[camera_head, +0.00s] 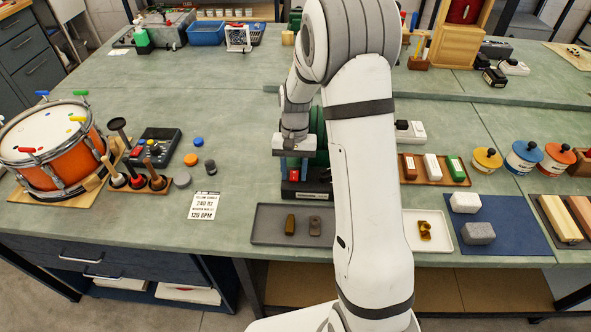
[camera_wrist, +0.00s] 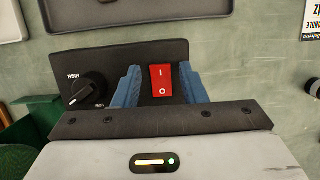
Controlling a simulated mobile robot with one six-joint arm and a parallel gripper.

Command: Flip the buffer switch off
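The buffer's red rocker switch (camera_wrist: 161,80) is on a black control panel (camera_wrist: 100,62), with "I" at its top and "O" at its bottom in the wrist view. I cannot tell which side is pressed in. In the head view the switch (camera_head: 294,174) shows on the black base (camera_head: 312,192) in front of the green buffer body (camera_head: 321,125), which my arm partly hides. My gripper (camera_wrist: 157,74) is open; its two blue fingers appear on either side of the switch, with nothing between them but the switch. I cannot tell whether they touch the panel. My gripper (camera_head: 294,167) also shows in the head view.
A black dial (camera_wrist: 86,91) marked HIGH and LOW sits left of the switch in the wrist view. A grey tray (camera_head: 268,226) with two small blocks lies in front of the base. A printed card (camera_head: 204,205) lies to the left, with clear bench between.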

